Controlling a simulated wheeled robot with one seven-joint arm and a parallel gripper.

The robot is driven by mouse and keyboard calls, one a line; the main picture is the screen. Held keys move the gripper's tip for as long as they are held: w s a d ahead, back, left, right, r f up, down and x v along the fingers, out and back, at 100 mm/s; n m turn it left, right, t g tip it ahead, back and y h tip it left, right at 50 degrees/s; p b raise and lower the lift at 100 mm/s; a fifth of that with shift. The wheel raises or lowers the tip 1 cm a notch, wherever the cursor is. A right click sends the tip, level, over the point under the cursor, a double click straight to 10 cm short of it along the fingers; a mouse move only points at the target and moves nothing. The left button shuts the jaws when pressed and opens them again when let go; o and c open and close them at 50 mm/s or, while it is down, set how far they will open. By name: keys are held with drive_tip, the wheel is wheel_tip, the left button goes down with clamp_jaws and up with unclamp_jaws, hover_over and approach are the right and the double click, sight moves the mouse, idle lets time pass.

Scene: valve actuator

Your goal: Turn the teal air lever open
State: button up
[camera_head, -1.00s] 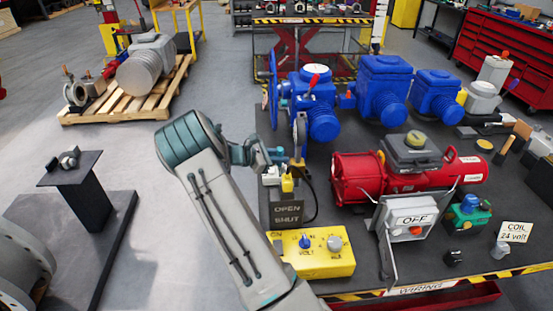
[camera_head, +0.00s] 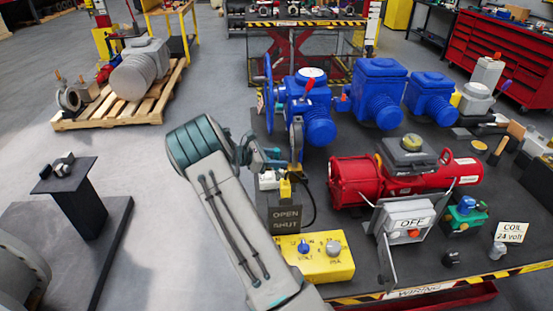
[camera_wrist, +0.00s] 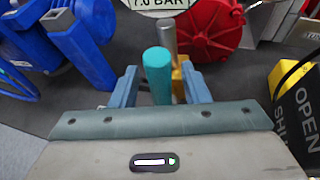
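The teal lever (camera_wrist: 157,74) stands in the wrist view as a rounded teal handle, between the two blue fingers of my gripper (camera_wrist: 157,92). The fingers are apart, with a visible gap on each side of the handle. Beside the lever is a yellow valve part (camera_wrist: 180,76) with a grey metal stem (camera_wrist: 167,38). In the head view my gripper (camera_head: 276,160) is at the yellow valve post (camera_head: 286,187), and the lever cannot be made out there. A dark OPEN/SHUT sign (camera_head: 285,216) stands just below the post.
A round gauge (camera_head: 296,140) stands close behind my gripper; its 7.0 BAR face edge shows in the wrist view (camera_wrist: 160,5). Blue actuators (camera_head: 318,105) are behind, a red actuator (camera_head: 350,185) is to the right, and a yellow control box (camera_head: 325,262) is in front.

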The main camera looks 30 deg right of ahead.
drive_tip(key=b+v, duration=0.4)
drive_tip(key=v, duration=0.9)
drive_tip(key=shift+a, duration=0.4)
drive_tip(key=shift+w+r, duration=0.1)
drive_tip(key=shift+r, duration=0.05)
